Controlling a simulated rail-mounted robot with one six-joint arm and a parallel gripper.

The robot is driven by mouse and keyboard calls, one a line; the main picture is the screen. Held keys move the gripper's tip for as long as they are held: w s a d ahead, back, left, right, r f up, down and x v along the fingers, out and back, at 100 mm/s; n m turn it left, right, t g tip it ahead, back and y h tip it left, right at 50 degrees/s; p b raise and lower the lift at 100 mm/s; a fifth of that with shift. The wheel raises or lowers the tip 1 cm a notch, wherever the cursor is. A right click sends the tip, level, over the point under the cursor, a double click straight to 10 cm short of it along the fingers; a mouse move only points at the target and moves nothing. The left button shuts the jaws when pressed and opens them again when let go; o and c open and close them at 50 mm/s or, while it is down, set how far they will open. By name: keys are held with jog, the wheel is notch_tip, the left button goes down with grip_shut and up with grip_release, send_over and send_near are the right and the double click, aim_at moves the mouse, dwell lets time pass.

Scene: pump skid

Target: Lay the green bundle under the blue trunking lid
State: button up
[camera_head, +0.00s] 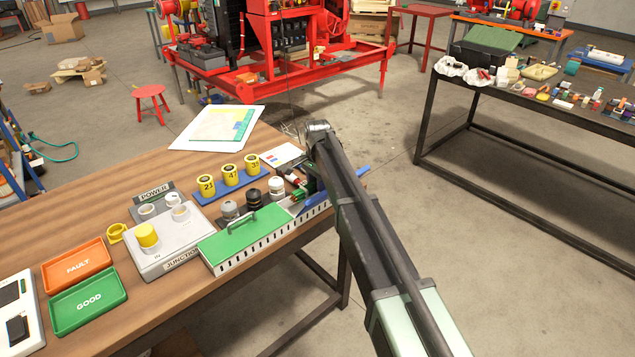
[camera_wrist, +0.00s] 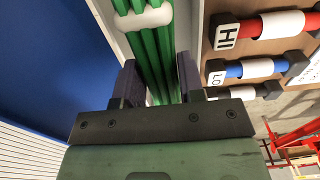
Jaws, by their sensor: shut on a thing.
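The green bundle (camera_wrist: 163,45) is several green strands with a white band around them. In the wrist view it runs between my gripper's (camera_wrist: 158,80) two dark fingers, which are shut on it. A pale channel wall shows beside the bundle. The blue trunking lid (camera_wrist: 55,60) is a broad blue surface just left of the fingers. In the head view the lid (camera_head: 316,201) is at the right end of the slotted white trunking (camera_head: 268,246), partly hidden by my arm. My gripper (camera_head: 308,187) is low over that end. The bundle's far end is hidden.
The trunking's left part has a green lid with a handle (camera_head: 242,232). Right of the bundle, in the wrist view, are a red piece (camera_wrist: 268,25) marked HI and a blue piece (camera_wrist: 250,69) marked LO. Knobs (camera_head: 254,199) and yellow cups (camera_head: 230,174) stand behind the trunking.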

jog(key=shift+f, duration=0.15)
jog(key=shift+f+b, duration=2.3)
jog(key=shift+b, duration=0.1)
jog(key=o, duration=0.9)
notch_tip(320, 180, up, 11)
jog(key=p, duration=1.1)
jog(key=shift+r, duration=0.1)
jog(key=shift+f, duration=0.2)
